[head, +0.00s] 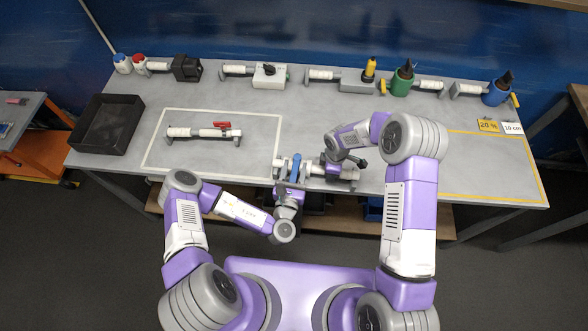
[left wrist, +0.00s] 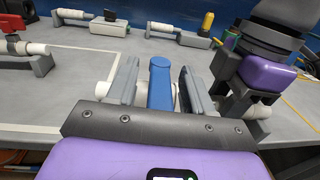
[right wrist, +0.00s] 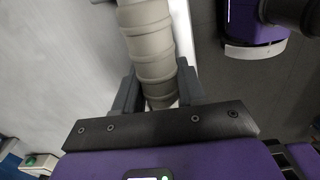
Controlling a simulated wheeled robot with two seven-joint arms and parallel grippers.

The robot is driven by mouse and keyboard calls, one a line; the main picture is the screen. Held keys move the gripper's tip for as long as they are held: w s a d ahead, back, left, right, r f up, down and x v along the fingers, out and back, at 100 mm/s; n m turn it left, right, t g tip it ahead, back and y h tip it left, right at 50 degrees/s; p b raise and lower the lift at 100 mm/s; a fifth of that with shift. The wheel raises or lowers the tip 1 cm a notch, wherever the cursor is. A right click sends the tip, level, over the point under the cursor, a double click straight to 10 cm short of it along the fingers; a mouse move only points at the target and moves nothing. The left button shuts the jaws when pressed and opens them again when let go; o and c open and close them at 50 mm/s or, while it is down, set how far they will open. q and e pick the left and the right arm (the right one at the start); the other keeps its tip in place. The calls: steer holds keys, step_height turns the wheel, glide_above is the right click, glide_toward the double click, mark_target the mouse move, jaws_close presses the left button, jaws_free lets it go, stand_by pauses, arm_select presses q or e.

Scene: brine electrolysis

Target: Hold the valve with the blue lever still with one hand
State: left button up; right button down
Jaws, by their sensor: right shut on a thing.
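The valve with the blue lever (head: 295,167) lies near the front edge of the table, with pale pipe on either side. My left gripper (head: 289,183) is at its lever from the front. In the left wrist view the blue lever (left wrist: 161,84) stands between the two open fingers (left wrist: 160,90), with a gap on each side. My right gripper (head: 333,168) is at the right part of the same valve's pipe. In the right wrist view its fingers (right wrist: 158,95) are shut on a ribbed grey pipe section (right wrist: 150,50). The right arm hides part of the valve.
A pipe with a red-lever valve (head: 221,127) lies inside the white outline to the left. A black tray (head: 107,124) sits at the left end. The yellow-outlined area at right looks clear.

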mark_target(294, 170)
steer(key=shift+s+d+f, duration=0.25)
steer(key=shift+s+f, duration=0.1)
steer(key=shift+f, duration=0.05)
arm_select(q)
step_height(294, 170, up, 10)
steer(key=shift+s, duration=0.1)
arm_select(e)
steer(key=c, duration=1.1)
jaws_free()
steer(key=o, duration=0.5)
steer(key=shift+w, duration=0.25)
steer(key=shift+o, duration=0.2)
steer(key=shift+a+r, duration=0.15)
steer(key=shift+r, duration=0.05)
steer(key=shift+r, duration=0.1)
step_height(294, 170, up, 12)
steer(key=shift+f, duration=0.1)
